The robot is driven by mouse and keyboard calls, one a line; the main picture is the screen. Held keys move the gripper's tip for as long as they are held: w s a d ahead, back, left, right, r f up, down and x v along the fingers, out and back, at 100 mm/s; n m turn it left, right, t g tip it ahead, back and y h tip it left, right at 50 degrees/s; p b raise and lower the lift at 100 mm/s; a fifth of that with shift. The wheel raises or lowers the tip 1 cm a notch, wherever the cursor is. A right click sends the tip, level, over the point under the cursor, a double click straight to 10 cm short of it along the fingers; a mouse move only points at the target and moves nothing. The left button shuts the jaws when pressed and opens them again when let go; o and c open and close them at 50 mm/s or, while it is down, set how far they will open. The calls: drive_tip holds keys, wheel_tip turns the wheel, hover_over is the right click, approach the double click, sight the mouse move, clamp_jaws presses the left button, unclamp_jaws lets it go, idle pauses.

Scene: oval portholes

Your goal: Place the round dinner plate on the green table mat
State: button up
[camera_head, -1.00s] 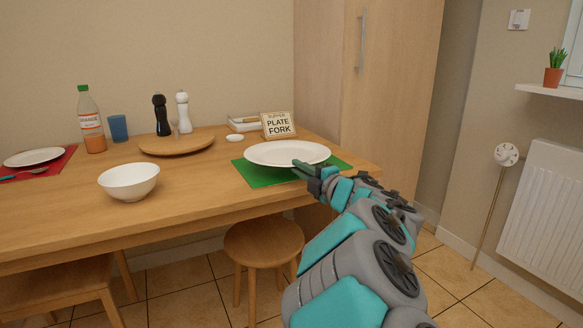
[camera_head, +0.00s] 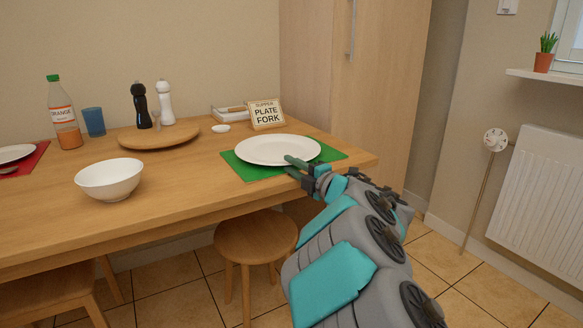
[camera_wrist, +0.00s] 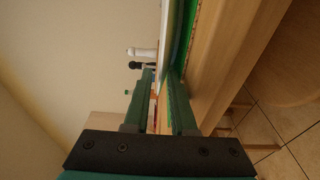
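The white round dinner plate (camera_head: 272,148) lies flat over the green table mat (camera_head: 240,168), whose corners and front strip show around it. In the wrist view the plate is an edge-on white band (camera_wrist: 164,45) beside the green of the mat (camera_wrist: 184,30). My gripper (camera_head: 292,165) is at the plate's front right rim, its two fingers visibly apart. In the wrist view the gripper (camera_wrist: 162,95) shows a gap between its fingers, with the plate's rim lying ahead in line with it. Whether a finger touches the rim is unclear.
A white bowl (camera_head: 110,179) stands on the wooden table (camera_head: 180,200) at left. Behind are a round board (camera_head: 160,139) with shakers, a small white dish (camera_head: 221,128) and a sign (camera_head: 267,114). A stool (camera_head: 255,236) stands below the table's front edge.

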drive_tip(key=v, duration=1.2)
drive_tip(key=shift+b, duration=0.35)
